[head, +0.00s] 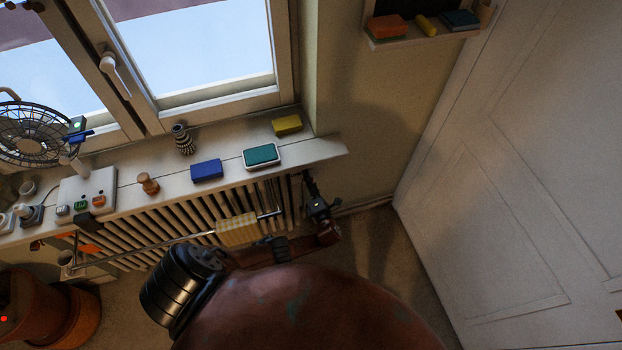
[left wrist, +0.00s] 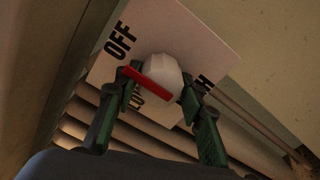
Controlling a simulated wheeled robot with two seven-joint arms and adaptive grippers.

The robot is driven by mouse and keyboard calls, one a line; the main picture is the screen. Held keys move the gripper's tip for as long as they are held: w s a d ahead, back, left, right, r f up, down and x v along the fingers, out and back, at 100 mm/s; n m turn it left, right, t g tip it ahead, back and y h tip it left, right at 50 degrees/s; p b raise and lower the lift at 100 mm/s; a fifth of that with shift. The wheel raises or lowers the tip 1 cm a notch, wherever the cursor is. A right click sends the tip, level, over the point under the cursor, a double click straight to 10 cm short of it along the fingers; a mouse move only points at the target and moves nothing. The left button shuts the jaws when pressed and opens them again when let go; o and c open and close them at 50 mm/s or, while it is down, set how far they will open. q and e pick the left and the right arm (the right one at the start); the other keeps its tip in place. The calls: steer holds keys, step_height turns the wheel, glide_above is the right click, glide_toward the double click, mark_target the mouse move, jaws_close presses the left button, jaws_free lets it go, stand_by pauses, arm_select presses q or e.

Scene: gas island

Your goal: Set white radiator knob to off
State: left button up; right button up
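The white knob (left wrist: 163,72) shows in the left wrist view with a red pointer bar (left wrist: 147,84) across its near side. It is on a pale dial plate (left wrist: 205,38) marked "OFF", a partly hidden "LO" and a cut-off "H". The bar's upper left end lies just below the "OFF" lettering, near the left finger. My left gripper (left wrist: 160,84) has one finger on each side of the knob; whether both press on it cannot be told. In the head view my left gripper (head: 318,207) is at the radiator's right end, where the knob is hidden. My right gripper is not in view.
The ribbed radiator (head: 180,219) stands under a windowsill (head: 225,152) holding a fan (head: 38,133), a vase (head: 183,139) and small boxes. A rail with a yellow cloth (head: 237,230) runs along its front. A white door (head: 530,190) is at right.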

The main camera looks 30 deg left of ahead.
arm_select(q)
steer(key=shift+o, duration=1.4)
steer(key=shift+w+d+r, duration=0.1)
steer(key=shift+w+d, duration=0.05)
steer(key=v, duration=1.2)
